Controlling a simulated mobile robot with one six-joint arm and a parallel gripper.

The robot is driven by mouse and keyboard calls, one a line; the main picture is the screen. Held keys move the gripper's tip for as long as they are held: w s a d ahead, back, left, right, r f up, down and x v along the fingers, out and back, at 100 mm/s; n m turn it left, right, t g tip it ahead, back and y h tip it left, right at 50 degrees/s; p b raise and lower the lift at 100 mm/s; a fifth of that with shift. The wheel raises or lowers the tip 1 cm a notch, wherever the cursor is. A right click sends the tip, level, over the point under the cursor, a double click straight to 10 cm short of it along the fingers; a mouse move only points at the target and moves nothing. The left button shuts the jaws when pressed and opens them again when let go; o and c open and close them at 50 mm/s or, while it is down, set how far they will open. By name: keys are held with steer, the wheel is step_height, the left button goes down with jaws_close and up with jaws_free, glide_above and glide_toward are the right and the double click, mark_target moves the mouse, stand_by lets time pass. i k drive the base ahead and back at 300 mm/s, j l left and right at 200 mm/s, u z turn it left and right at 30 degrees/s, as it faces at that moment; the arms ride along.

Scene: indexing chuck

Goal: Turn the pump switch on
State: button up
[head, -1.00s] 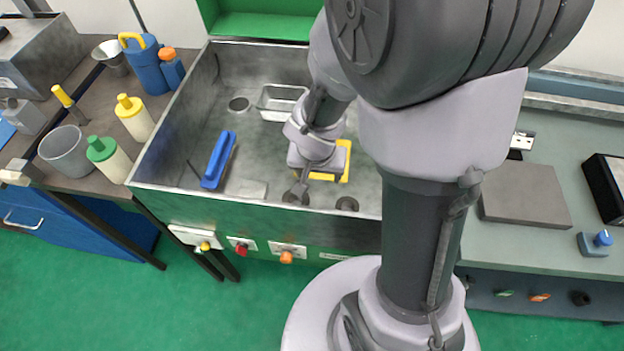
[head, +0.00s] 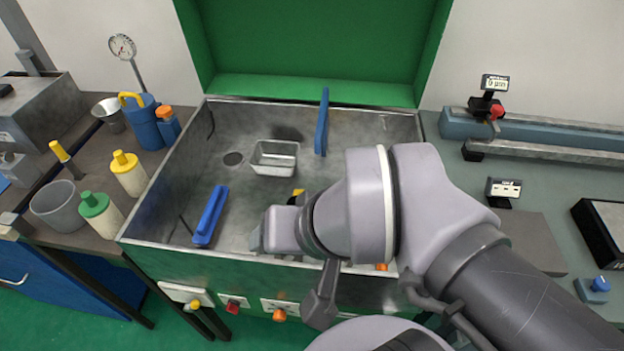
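The green-fronted metal basin (head: 163,222) carries a row of knobs on white plates along its front: a yellow knob (head: 195,305), a red knob (head: 232,307) and an orange knob (head: 279,315). The labels are too small to read, so I cannot tell which is the pump switch or how it is set. Another orange part (head: 381,266) shows just beyond my arm. The end of my arm with my gripper (head: 262,238) is over the basin's front part, above and behind the knobs. The fingers are not clear, and my arm hides the right part of the basin front.
In the basin are a small metal tray (head: 274,158), a blue-handled tool (head: 210,215) and an upright blue piece (head: 322,122). Bottles (head: 101,214) and a grey cup (head: 62,208) crowd the left bench. A grey plate (head: 535,243) lies on the right bench.

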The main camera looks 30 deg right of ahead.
mark_target(233, 306)
steer(key=k+l+z, duration=0.15)
steer(key=k+l, duration=0.65)
